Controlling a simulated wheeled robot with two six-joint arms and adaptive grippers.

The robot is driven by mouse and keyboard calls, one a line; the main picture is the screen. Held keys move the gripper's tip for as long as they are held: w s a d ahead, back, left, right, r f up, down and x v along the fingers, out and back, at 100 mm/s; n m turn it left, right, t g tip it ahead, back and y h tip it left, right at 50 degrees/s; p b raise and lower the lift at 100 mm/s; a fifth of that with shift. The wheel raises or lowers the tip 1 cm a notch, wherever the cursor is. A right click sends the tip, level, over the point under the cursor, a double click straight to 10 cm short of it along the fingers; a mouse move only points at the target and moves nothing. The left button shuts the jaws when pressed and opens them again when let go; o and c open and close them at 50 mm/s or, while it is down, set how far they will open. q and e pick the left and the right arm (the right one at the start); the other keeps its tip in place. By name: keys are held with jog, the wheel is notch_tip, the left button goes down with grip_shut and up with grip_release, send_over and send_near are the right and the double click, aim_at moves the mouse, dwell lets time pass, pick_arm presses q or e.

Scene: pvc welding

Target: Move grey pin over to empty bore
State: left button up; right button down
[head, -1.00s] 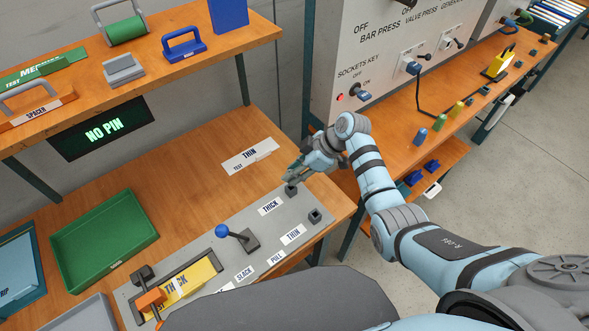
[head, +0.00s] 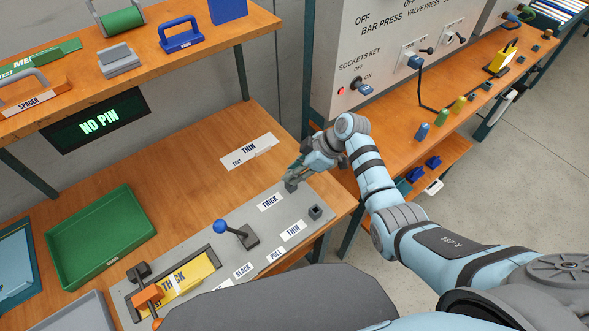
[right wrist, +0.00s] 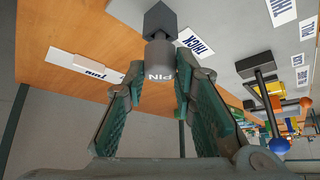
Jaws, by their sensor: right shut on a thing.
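My right gripper (head: 291,172) is at the block beside the THICK label on the grey panel (head: 262,218). In the right wrist view the gripper (right wrist: 161,80) is shut on the grey pin (right wrist: 160,60), which is marked PIN. The pin's far end meets the dark square block (right wrist: 160,20); I cannot tell how deep it sits. A second block with a dark, empty-looking bore (head: 315,212) stands by the THIN label. My left gripper is not in view.
A blue-knobbed lever (head: 236,233) and a yellow THICK plate (head: 183,281) are on the panel. A green tray (head: 100,236) lies left. A shelf (head: 190,62) overhangs the bench's back.

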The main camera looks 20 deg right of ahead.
jog(key=shift+f+b, duration=0.5)
jog(key=shift+f, duration=0.2)
jog(key=c, duration=1.2)
grip_release()
jog(key=shift+c, duration=0.2)
jog(key=v, duration=1.2)
